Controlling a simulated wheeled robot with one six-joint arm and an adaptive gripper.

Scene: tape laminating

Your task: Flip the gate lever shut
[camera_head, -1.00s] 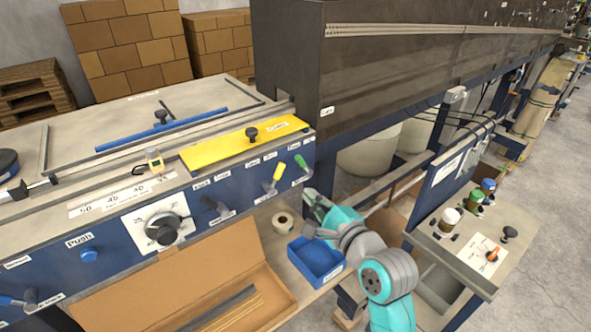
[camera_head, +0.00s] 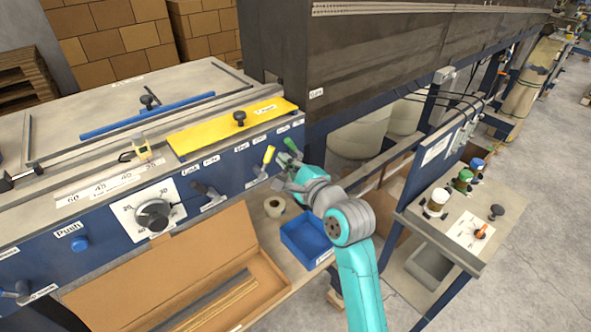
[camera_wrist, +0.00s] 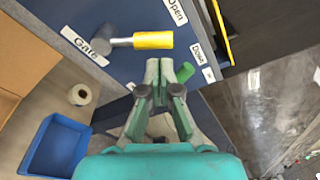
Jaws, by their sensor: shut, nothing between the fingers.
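The gate lever, with a yellow handle (camera_head: 268,155), is on the blue panel front. In the wrist view its yellow handle (camera_wrist: 153,40) points right from a grey pivot, between the labels "Gate" and "Open". My gripper (camera_head: 284,168) is in front of the panel, just below and right of the yellow handle. In the wrist view the fingers (camera_wrist: 165,72) are shut and empty, with their tips a little below the yellow handle. I cannot tell whether they touch it. A green-handled lever (camera_head: 292,147) is close by on the right; the fingers partly hide it in the wrist view.
A blue bin (camera_head: 308,240) and a tape roll (camera_head: 274,207) sit on the shelf below my gripper. An open cardboard box (camera_head: 180,275) lies to the left. A black-handled lever (camera_head: 206,191) and dial (camera_head: 153,215) are further left. A dark machine housing (camera_head: 400,70) rises behind.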

